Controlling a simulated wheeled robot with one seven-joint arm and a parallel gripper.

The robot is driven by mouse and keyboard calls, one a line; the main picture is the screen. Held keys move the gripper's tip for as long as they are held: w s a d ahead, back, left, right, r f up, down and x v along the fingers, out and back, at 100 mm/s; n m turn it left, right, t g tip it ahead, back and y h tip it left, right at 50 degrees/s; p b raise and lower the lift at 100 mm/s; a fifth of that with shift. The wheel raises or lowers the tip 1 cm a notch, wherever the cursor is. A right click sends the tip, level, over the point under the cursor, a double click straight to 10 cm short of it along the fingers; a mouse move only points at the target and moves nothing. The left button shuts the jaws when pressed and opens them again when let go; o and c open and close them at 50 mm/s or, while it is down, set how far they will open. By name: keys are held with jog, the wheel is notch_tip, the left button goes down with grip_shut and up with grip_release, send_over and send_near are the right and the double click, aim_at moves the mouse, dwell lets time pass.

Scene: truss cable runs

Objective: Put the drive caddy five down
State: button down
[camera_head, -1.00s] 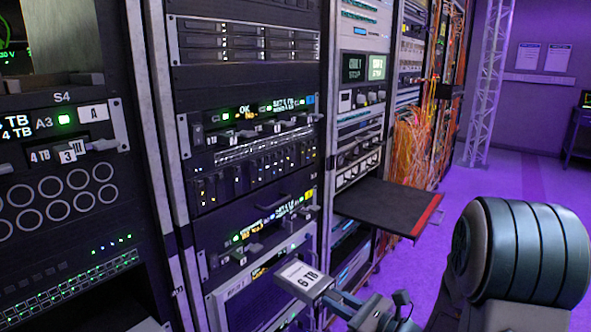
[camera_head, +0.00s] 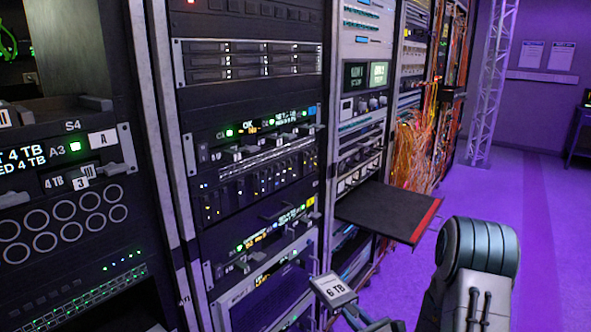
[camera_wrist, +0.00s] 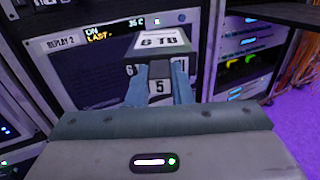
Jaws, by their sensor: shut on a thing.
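The drive caddy five shows its white "6 TB" label (camera_head: 332,287) in the head view, low in front of the middle rack. In the wrist view the caddy (camera_wrist: 163,40) shows the same label on top and a "5" on its near end. My gripper (camera_wrist: 159,84) is shut on that near end, one finger on each side. The head view shows my gripper (camera_head: 352,314) only partly, at the bottom edge. The caddy is held in the air, clear of the rack front in the head view.
A black pull-out shelf (camera_head: 385,210) with a red front edge juts from the rack to the right; its top is bare. It also shows at the wrist view's top right (camera_wrist: 285,13). A "REPLAY 2" panel (camera_wrist: 75,50) lies behind the caddy. Orange cables (camera_head: 417,150) hang beyond the shelf.

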notch_tip(320, 180, up, 11)
jog(key=p, duration=1.4)
jog(key=shift+f, duration=0.1)
